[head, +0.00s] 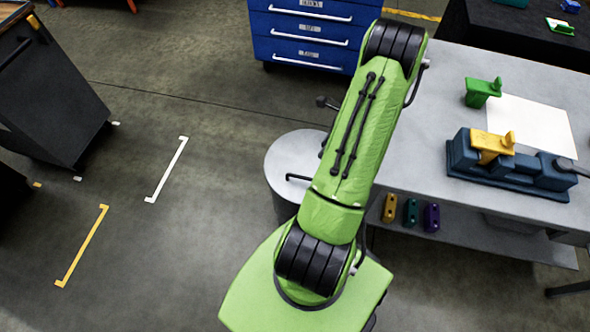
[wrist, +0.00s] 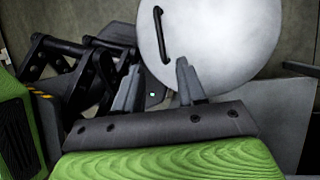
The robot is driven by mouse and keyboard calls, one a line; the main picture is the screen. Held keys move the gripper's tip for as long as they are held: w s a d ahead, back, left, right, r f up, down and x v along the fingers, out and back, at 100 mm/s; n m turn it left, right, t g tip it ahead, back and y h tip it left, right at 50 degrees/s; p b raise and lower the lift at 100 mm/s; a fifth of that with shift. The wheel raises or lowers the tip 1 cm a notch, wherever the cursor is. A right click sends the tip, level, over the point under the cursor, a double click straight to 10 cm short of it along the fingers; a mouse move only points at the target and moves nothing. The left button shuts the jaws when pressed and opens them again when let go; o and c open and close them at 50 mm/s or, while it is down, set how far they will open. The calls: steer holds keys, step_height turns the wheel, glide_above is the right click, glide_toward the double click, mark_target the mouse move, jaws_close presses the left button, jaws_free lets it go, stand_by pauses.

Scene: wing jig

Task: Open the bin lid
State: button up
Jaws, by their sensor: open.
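The bin lid (head: 286,152) is a round light-grey disc on a dark round bin (head: 285,207), left of the workbench in the head view. A thin black bar handle (head: 298,178) is on it, partly close to my green arm. The lid looks closed. In the wrist view the lid (wrist: 235,40) fills the upper middle, with its handle (wrist: 161,35) near its left edge. My gripper (wrist: 158,66) is open and empty, its two grey fingers apart below the handle. The handle lies beyond the fingertips; whether they touch the lid I cannot tell. My arm hides part of the lid in the head view.
The grey workbench (head: 440,115) at right carries a blue fixture (head: 510,170) and a green piece (head: 482,92). Several coloured parts lie on its lower shelf. A blue drawer cabinet (head: 310,35) stands behind. A dark cabinet (head: 55,105) is at left. Floor left of the bin is clear.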

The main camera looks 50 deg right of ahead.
steer(key=b, duration=0.4)
glide_above(305, 173)
steer(key=s+a, duration=0.2)
steer(key=a, duration=0.1)
step_height(305, 173, down, 13)
steer(key=shift+f, duration=0.15)
steer(key=shift+p, duration=0.3)
jaws_close()
